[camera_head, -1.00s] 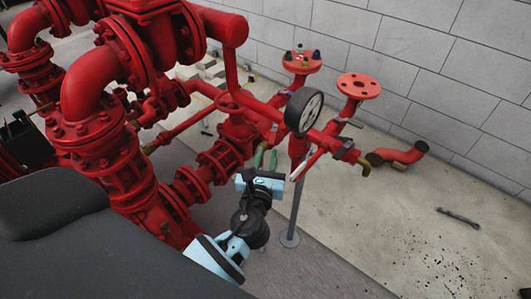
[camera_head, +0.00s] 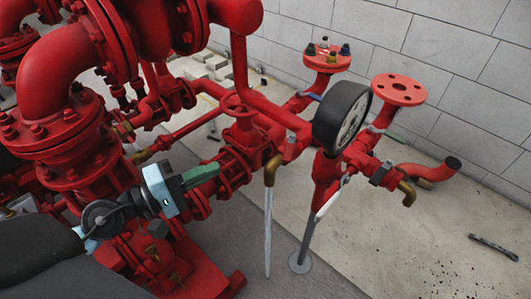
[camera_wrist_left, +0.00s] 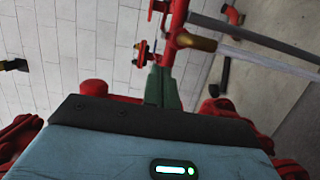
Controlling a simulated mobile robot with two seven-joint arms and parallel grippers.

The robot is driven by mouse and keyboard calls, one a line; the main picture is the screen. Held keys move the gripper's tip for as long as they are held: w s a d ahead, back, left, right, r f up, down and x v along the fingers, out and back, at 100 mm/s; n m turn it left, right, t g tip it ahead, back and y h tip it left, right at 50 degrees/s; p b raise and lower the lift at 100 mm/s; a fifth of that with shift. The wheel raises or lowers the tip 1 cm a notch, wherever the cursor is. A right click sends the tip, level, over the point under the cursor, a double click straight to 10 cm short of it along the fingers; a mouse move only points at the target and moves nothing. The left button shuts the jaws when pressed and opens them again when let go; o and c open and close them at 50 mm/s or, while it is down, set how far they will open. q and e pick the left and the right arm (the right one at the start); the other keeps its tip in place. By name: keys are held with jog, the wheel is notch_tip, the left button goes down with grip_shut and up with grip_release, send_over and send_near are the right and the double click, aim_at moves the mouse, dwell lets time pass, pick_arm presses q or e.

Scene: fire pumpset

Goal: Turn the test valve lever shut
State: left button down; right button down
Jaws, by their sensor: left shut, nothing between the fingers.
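A slim lever with a white grip (camera_head: 331,196) slants down from the red pipework below the round black gauge (camera_head: 341,117). I cannot be sure that it is the test valve lever. A brass elbow (camera_head: 272,168) further left has a long pale grey strand, perhaps water, running straight down from it. The brass elbow also shows in the left wrist view (camera_wrist_left: 196,42), the strand leading off right. My left gripper (camera_head: 208,172) has green fingers, shut and empty, left of the brass elbow and apart from it. The fingers also show in the left wrist view (camera_wrist_left: 161,85).
Large red pump pipes (camera_head: 75,140) crowd the left, close to my left arm. A grey support post (camera_head: 306,235) stands on the floor. Two flanged red outlets (camera_head: 398,90) rise near the block wall (camera_head: 440,60). The floor at right is mostly clear, with a dark bar (camera_head: 493,247).

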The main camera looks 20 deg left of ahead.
pick_arm(q)
jog(key=w, duration=0.1)
jog(key=p, duration=0.6)
send_near(290, 147)
jog(key=w, duration=0.5)
jog(key=shift+s+d+f, duration=0.1)
jog(key=shift+d, duration=0.45)
jog(key=shift+s+d+f, duration=0.1)
jog(key=shift+d, duration=0.4)
